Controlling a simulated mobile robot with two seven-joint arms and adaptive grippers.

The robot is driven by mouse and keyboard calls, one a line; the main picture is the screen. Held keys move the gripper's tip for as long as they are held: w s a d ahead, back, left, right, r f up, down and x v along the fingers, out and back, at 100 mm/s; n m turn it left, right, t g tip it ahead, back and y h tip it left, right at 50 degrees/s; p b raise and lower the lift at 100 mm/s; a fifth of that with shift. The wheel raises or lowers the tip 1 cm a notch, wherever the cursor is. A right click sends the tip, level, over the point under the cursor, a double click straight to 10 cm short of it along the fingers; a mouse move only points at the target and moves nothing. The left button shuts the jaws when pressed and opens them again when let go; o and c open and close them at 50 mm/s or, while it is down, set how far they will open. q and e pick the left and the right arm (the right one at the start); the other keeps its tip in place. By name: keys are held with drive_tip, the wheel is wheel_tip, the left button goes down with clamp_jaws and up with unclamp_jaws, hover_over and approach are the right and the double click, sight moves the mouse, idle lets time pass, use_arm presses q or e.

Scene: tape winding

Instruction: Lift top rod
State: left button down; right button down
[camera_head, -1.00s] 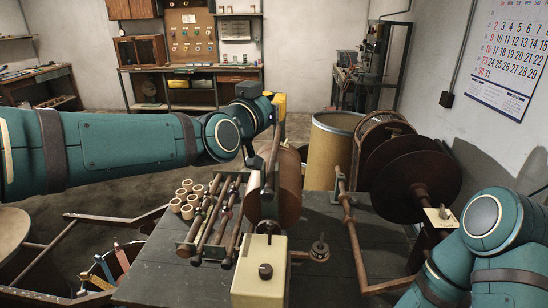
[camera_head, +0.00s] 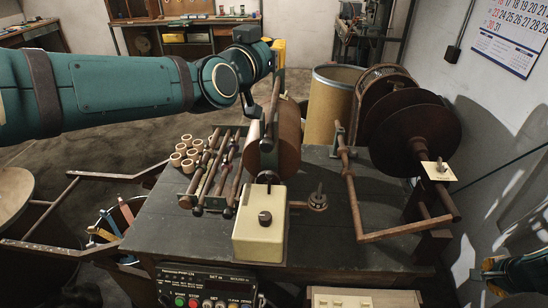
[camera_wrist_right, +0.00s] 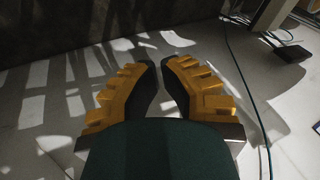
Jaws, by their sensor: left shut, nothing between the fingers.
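Several dark rods with knobbed ends (camera_head: 228,180) lie side by side on a rack at the left of the bench (camera_head: 325,235); I cannot tell which one is the top rod. An upright brown bar (camera_head: 274,96) stands in front of a brown disc (camera_head: 289,140). My left gripper (camera_head: 249,104) hangs beside this bar, above the rods, shut and empty; its fingertips are small and partly hidden. My right gripper (camera_wrist_right: 159,65) points at bare floor in the right wrist view. Its fingertips are close together, with nothing visible between them.
A cream box with a knob (camera_head: 259,232) stands at the front of the bench. Pale rolls (camera_head: 186,150) lie left of the rods. Large dark reels (camera_head: 416,142) and a bent rod (camera_head: 352,195) stand to the right. A tan drum (camera_head: 331,108) is behind.

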drive_tip(key=w+a+r+n+y, duration=0.2)
drive_tip(key=w+a+r+y, duration=0.2)
drive_tip(key=w+r, duration=0.3)
drive_tip(key=w+a+r+n+y, duration=0.2)
drive_tip(key=w+a+r+y, duration=0.2)
drive_tip(key=r, duration=0.5)
drive_tip(key=w+a+r+g+y, duration=0.1)
drive_tip(key=a+y, duration=0.3)
drive_tip(key=a, duration=1.1)
drive_tip(key=w+a+r+g+y, duration=0.1)
drive_tip(key=a+y, duration=0.3)
drive_tip(key=a, duration=1.1)
drive_tip(key=w+a+r+g+y, duration=0.1)
drive_tip(key=a+r+g+y, duration=0.2)
drive_tip(key=a, duration=1.2)
drive_tip(key=shift+w+a+y, duration=0.15)
drive_tip(key=shift+w+y, duration=0.2)
drive_tip(key=shift+y, duration=0.75)
drive_tip(key=shift+a, duration=0.1)
drive_tip(key=shift+f, duration=0.1)
